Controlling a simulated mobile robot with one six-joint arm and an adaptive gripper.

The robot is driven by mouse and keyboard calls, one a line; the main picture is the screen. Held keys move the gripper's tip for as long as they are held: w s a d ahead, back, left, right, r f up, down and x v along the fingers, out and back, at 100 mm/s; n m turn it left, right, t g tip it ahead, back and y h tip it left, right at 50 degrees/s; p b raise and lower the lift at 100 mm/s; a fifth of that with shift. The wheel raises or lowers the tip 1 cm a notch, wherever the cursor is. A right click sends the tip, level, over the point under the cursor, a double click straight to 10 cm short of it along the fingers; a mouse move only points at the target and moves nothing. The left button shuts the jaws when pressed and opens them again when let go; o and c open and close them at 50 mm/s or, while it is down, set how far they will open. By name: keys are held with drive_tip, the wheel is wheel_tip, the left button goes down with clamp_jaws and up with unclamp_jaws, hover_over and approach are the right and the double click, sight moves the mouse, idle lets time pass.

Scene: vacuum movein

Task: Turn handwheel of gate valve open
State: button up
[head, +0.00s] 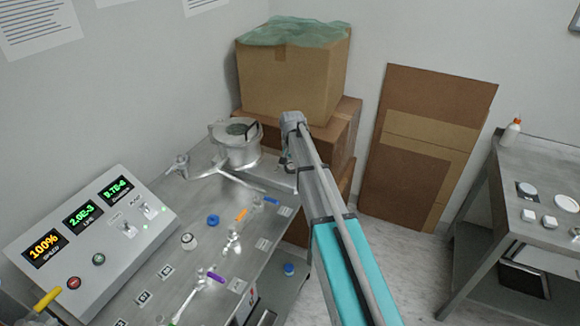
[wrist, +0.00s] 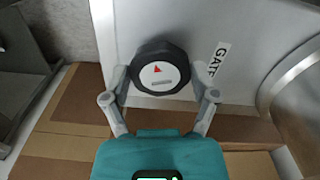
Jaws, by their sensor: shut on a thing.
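The gate valve handwheel (wrist: 161,52) is a dark, knob-like wheel with a white face in the wrist view. A red arrow mark and a grey bar show on its face. My gripper (wrist: 161,76) has one finger on each side of the wheel and is shut on it. A white label reading GATE (wrist: 217,58) is on the metal surface right of the wheel. In the head view my arm reaches beyond the far end of the bench and hides the wheel and the fingers.
A metal chamber (head: 237,153) stands on the steel bench (head: 207,258), with small valves in front. A sloped control panel (head: 95,232) is at left. Stacked cardboard boxes (head: 290,82) stand behind my arm. A side table (head: 550,165) is at right, with open floor between.

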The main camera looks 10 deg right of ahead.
drive_tip(key=n, duration=0.4)
drive_tip(key=shift+w+d+n, duration=0.1)
drive_tip(key=shift+w+n, duration=0.2)
drive_tip(key=n, duration=0.3)
drive_tip(key=shift+n, duration=0.3)
drive_tip(key=n, duration=1.9)
drive_tip(key=shift+n, duration=2.2)
